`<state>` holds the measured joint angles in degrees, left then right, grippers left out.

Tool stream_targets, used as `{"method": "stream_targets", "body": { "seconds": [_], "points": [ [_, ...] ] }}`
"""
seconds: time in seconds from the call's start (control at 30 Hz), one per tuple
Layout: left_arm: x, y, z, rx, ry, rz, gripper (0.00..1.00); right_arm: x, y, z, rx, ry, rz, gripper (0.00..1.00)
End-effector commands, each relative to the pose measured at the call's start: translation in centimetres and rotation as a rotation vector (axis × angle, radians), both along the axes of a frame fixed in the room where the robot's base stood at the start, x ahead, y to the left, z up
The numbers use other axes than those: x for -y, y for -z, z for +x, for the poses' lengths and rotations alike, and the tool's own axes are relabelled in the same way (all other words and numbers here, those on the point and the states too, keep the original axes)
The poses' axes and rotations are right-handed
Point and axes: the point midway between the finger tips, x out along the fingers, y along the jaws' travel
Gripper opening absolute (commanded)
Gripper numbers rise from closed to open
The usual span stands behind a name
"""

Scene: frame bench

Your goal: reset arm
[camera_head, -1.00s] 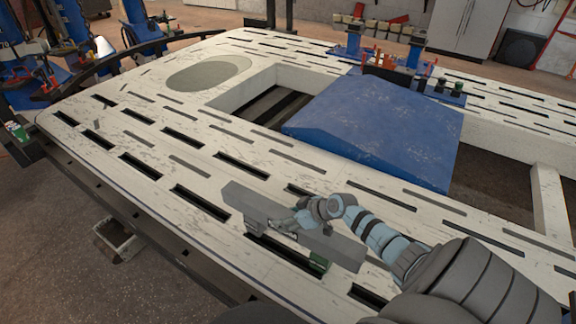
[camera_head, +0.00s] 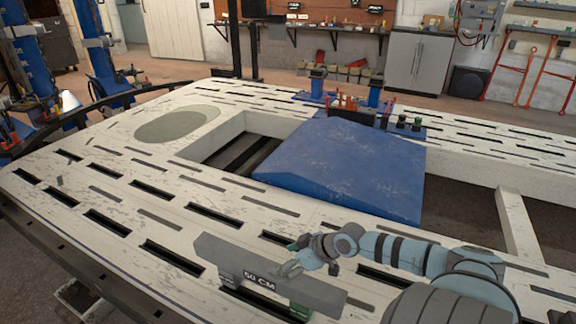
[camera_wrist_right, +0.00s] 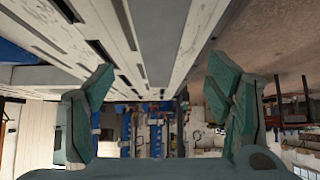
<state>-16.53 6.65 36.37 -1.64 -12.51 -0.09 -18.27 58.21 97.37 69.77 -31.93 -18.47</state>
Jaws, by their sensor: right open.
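My right gripper (camera_head: 293,259) is at the lower middle of the head view, just behind and above a long grey bar. It is open, and its two teal fingers (camera_wrist_right: 168,95) stand wide apart in the right wrist view with nothing between them. The grey bar (camera_head: 225,253) lies on the white slotted bench and carries a dark "50 CM" label (camera_head: 259,281). I cannot tell whether the gripper touches the bar. My left gripper is not in view.
The white slotted bench (camera_head: 110,165) fills the middle. A blue sloped panel (camera_head: 345,170) lies over its opening. Blue posts and small fixtures (camera_head: 345,103) stand on the far side. Blue stands (camera_head: 95,60) rise at the left. The bench's left part is mostly clear.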

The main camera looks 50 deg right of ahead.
Motion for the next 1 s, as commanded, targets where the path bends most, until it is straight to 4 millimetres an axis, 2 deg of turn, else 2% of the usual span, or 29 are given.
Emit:
{"method": "stream_targets", "body": {
  "seconds": [0.2,0.47,0.53,0.57,0.67,0.8,0.9,1.0],
  "points": [
    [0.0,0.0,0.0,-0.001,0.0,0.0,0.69,0.4,-1.3,-1.3,0.0,-0.001,0.001,0.73],
    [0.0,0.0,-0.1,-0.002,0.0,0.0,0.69,0.3,-1.3,-1.3,0.001,0.001,0.003,0.73],
    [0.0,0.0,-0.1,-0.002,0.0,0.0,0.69,-0.3,-0.8,-1.8,-0.012,-0.008,0.004,0.73],
    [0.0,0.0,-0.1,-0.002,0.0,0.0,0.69,-0.9,-0.3,-2.2,-0.022,-0.018,0.008,0.73],
    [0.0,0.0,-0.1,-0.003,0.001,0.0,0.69,-4.5,2.1,-4.7,-0.088,-0.067,0.01,0.73],
    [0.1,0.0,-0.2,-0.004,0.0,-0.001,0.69,-11.1,5.3,-9.5,-0.199,-0.127,-0.017,0.73],
    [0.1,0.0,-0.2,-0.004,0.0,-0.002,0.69,-14.5,6.0,-12.3,-0.261,-0.111,-0.064,0.73],
    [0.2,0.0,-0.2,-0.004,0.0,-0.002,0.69,-16.3,5.7,-14.2,-0.31,-0.046,-0.108,0.73]
  ]
}}
